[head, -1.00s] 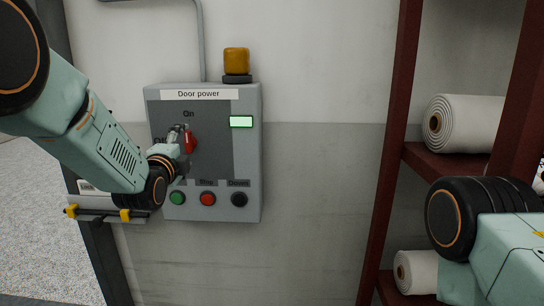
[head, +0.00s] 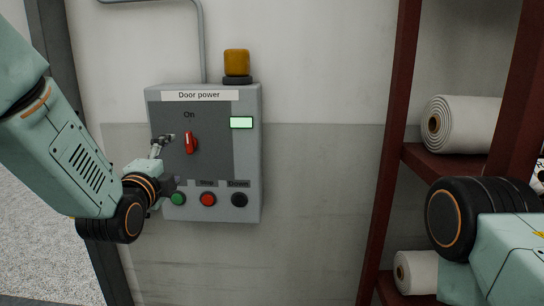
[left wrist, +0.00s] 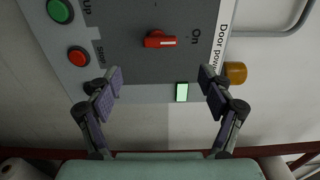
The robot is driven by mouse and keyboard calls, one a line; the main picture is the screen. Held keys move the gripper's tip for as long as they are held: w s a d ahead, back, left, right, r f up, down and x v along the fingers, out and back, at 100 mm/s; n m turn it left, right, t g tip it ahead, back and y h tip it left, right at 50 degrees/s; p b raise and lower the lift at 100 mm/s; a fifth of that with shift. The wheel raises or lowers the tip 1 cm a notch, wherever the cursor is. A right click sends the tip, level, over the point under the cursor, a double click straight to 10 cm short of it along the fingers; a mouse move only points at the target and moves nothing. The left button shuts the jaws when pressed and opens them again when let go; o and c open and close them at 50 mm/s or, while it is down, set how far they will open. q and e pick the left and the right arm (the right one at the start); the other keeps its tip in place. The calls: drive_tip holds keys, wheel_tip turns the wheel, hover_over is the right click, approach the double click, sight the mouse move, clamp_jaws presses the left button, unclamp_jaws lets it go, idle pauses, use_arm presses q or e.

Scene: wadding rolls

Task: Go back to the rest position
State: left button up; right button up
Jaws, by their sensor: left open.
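My left gripper (head: 171,160) is open and empty, just left of the red rotary switch (head: 190,143) on the grey door power box (head: 253,180). It stands apart from the switch, which is upright and points at "On". In the left wrist view, the open fingers (left wrist: 161,80) frame the box's edge, and the switch (left wrist: 159,39) shows beyond them. The small display (head: 241,122) is lit pale green. My right arm shows at the right edge; its gripper is out of view.
Green (head: 178,199), red (head: 208,199) and black (head: 239,200) buttons line the box's bottom. An amber lamp (head: 236,62) sits on top. A dark red rack (head: 393,150) with white rolls (head: 465,124) stands at right. The wall between box and rack is clear.

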sight(186, 145)
use_arm(q)
drive_tip(key=w, duration=1)
drive_tip(key=shift+w+d, duration=0.2)
drive_tip(key=shift+w, duration=0.2)
drive_tip(key=shift+n+p, duration=0.4)
drive_tip(key=shift+n, duration=0.5)
drive_tip(key=shift+s+a+r+n+p, duration=0.15)
drive_tip(key=shift+n+p, duration=0.1)
drive_tip(key=shift+n, duration=0.35)
drive_tip(key=shift+s+n+p, duration=0.15)
drive_tip(key=shift+n+p, duration=0.05)
drive_tip(key=shift+n, duration=0.4)
drive_tip(key=n, duration=0.1)
drive_tip(key=n+p, duration=0.1)
drive_tip(key=n, duration=0.1)
drive_tip(key=shift+w+f, duration=0.2)
drive_tip(key=shift+w, duration=0.05)
drive_tip(key=shift+s+a+r+n+p, duration=0.15)
drive_tip(key=shift+n+p, duration=0.4)
drive_tip(key=shift+n, duration=0.55)
drive_tip(key=n+p, duration=0.1)
drive_tip(key=n, duration=0.3)
drive_tip(key=shift+f+p, duration=0.2)
drive_tip(key=shift+p, duration=0.1)
drive_tip(key=shift+n+p, duration=0.4)
drive_tip(key=shift+n, duration=0.6)
drive_tip(key=shift+f, duration=0.1)
